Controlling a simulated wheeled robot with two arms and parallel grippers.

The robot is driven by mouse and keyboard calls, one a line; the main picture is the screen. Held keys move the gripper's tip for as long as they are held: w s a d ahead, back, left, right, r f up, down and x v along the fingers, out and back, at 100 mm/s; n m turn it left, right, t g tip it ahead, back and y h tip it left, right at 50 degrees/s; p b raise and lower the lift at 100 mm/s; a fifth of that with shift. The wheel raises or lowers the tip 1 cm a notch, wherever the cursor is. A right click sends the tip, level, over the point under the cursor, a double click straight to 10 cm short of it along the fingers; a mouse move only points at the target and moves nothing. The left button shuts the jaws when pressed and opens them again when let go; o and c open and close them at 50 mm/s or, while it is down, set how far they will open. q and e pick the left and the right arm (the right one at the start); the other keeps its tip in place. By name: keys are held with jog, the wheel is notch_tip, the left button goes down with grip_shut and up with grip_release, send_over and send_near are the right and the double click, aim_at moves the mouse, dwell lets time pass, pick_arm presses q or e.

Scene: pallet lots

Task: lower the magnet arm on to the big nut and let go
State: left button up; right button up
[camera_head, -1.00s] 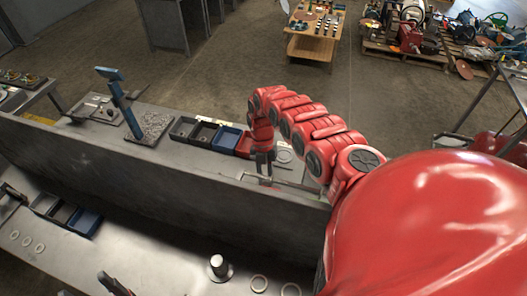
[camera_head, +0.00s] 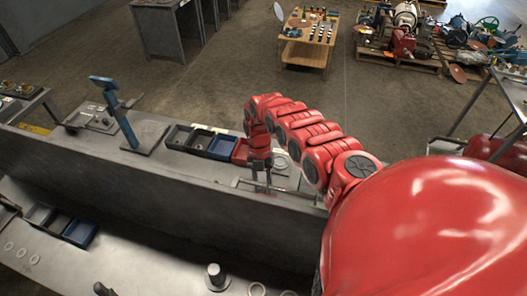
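My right gripper (camera_head: 262,181) points down at the narrow upper shelf of the bench, its arm coming in from the right. A thin metal bar (camera_head: 295,192) lies roughly level at its fingertips, low over the shelf; it may be the magnet arm. The fingers are small and dark, so I cannot tell whether they are closed on the bar. I cannot make out the big nut; the gripper and my arm cover part of that spot. My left gripper is not in view.
Grey, blue and red bins (camera_head: 221,147) stand left of the gripper. Farther left, a tilted blue-topped post (camera_head: 119,112) rises from a plate. The lower bench holds bins (camera_head: 80,232), pale rings and an upright peg (camera_head: 215,274). A wooden table (camera_head: 308,50) stands beyond.

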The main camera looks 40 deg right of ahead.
jog(key=shift+a+f, duration=0.2)
jog(key=shift+w+r, duration=0.1)
jog(key=shift+r, duration=0.15)
jog(key=b+v, duration=0.3)
jog(key=v, duration=0.9)
jog(key=shift+d, duration=0.2)
